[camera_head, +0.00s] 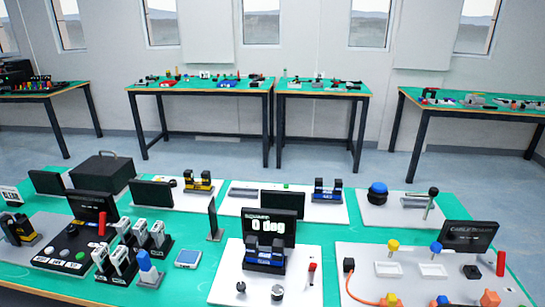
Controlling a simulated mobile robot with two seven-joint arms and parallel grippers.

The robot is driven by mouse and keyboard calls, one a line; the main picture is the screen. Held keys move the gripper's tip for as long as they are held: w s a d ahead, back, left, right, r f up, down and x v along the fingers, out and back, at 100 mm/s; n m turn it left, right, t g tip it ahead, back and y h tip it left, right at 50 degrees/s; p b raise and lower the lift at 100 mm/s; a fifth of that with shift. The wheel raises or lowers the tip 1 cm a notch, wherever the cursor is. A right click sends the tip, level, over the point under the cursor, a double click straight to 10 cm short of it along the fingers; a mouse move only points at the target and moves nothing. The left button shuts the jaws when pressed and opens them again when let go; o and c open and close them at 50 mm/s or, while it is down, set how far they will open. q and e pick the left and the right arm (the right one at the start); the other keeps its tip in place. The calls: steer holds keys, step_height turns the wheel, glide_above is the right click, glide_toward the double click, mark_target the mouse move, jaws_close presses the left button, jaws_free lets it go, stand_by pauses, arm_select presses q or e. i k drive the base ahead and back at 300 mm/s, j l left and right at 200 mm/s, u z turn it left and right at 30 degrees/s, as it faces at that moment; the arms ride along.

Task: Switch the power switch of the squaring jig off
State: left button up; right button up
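The white panel (225,271) in the front middle looks like the squaring jig. Its black display (269,227) reads "0 deg", with small text above that is hard to read. Below the display is a dark blue and black block fixture (264,254). A small red-topped lever (312,268) stands on the right part of the panel and looks like the power switch. Its on or off position is too small to tell. Neither of my grippers is in view.
The green table (335,235) carries more stations. At the left are upright black-and-white modules (140,232) and a red lever (101,226). At the right is a panel (375,254) with an orange cable and coloured knobs. A black screen (283,203) stands behind the jig.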

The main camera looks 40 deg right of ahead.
mark_target(312, 267)
steer(key=z, duration=1.65)
